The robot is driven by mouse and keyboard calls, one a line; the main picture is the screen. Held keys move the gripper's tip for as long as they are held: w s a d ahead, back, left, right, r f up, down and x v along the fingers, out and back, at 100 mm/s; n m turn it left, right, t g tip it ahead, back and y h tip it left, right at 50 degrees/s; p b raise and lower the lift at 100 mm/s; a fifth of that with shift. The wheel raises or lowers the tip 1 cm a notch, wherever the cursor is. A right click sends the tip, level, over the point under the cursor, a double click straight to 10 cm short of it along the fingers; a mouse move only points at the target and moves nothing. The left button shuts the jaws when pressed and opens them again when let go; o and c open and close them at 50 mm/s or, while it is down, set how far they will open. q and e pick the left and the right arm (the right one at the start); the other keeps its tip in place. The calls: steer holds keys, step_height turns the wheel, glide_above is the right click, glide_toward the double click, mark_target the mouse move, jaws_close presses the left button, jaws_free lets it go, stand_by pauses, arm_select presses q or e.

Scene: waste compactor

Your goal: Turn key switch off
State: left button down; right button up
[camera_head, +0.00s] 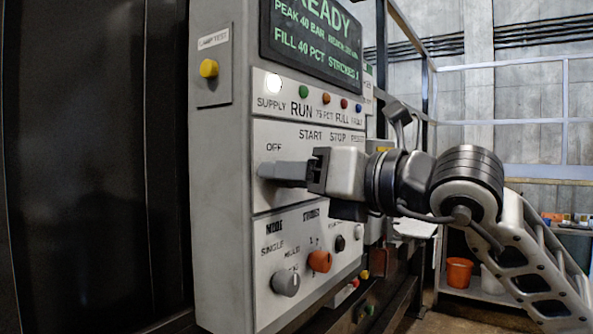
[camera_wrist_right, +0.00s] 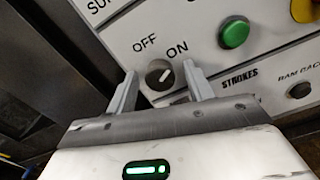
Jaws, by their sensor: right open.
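The key switch (camera_wrist_right: 159,75) is a round dark knob on the white panel, between the OFF and ON labels. Its pale pointer line slants up and right, toward ON. My right gripper (camera_wrist_right: 160,69) is open, with one finger on each side of the knob. I cannot tell whether either finger touches it. In the head view my right gripper (camera_head: 264,171) reaches the panel from the right, just below the OFF label, and its fingers hide the key switch. My left gripper is not in view.
A green start button (camera_wrist_right: 234,32) sits right of the key switch. Below are a grey mode knob (camera_head: 286,282) and an orange strokes knob (camera_head: 319,261). A yellow lamp test button (camera_head: 209,68) is on the cabinet side. The display (camera_head: 312,40) reads READY.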

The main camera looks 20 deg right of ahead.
steer(key=c, duration=1)
steer(key=shift+o, duration=0.2)
arm_select(q)
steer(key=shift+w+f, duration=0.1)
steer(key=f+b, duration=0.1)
steer(key=b, duration=0.2)
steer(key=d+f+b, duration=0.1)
steer(key=b, duration=0.2)
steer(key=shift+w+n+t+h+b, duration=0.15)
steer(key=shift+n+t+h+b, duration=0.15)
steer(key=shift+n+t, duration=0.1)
arm_select(e)
steer(key=n, duration=1.2)
